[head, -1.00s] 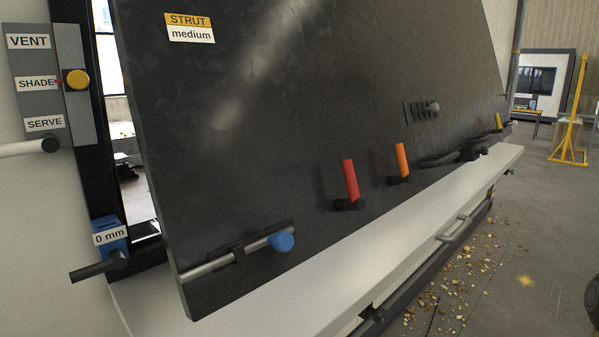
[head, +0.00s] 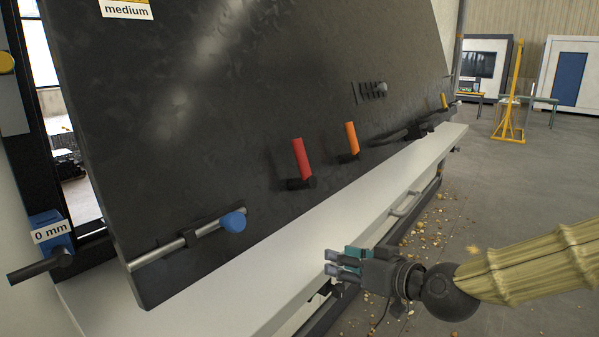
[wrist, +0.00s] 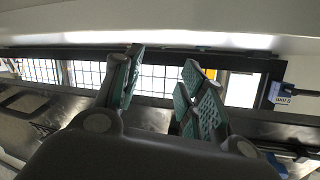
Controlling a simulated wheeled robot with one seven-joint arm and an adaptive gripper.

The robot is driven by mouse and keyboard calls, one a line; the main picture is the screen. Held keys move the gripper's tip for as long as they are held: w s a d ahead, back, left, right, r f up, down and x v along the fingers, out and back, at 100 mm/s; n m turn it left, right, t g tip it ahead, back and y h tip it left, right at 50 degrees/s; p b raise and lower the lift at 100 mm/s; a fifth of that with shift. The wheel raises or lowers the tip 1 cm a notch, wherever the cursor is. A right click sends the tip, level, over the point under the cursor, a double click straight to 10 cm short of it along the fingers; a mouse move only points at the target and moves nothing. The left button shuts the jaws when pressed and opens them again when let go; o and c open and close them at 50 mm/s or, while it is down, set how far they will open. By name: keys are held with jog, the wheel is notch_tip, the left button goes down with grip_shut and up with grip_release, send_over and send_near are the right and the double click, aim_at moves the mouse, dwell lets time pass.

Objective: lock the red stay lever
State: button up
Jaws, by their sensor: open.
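The red stay lever (head: 301,158) stands on a black pivot near the lower edge of the dark tilted panel (head: 230,110). It leans slightly left of upright. My gripper (head: 336,262) is in the lower right of the head view, below and right of the red lever, apart from it and in front of the white ledge. Its fingers, with teal pads, are open and empty in the wrist view (wrist: 160,95). I cannot make out the red lever in the wrist view.
An orange lever (head: 352,139) stands just right of the red one. A rod with a blue knob (head: 233,221) lies at the panel's lower left. A white ledge (head: 270,270) runs below the panel. A blue block marked 0 mm (head: 50,230) is at far left.

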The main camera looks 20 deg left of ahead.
aim_at(304, 153)
notch_tip(304, 153, up, 21)
jog(key=s+a+n+t+y, duration=0.1)
jog(key=s+n+y, duration=0.1)
jog(key=n+y, duration=0.15)
jog(key=shift+n, duration=0.35)
jog(key=p+x, duration=0.1)
jog(key=x, duration=0.2)
jog(key=p+x, duration=0.1)
jog(key=x, duration=0.3)
jog(key=p+x, duration=0.2)
jog(key=x, duration=0.2)
jog(key=shift+s+a+r, duration=0.1)
jog(key=shift+s+r, duration=0.05)
jog(key=shift+r, duration=0.25)
grip_shut()
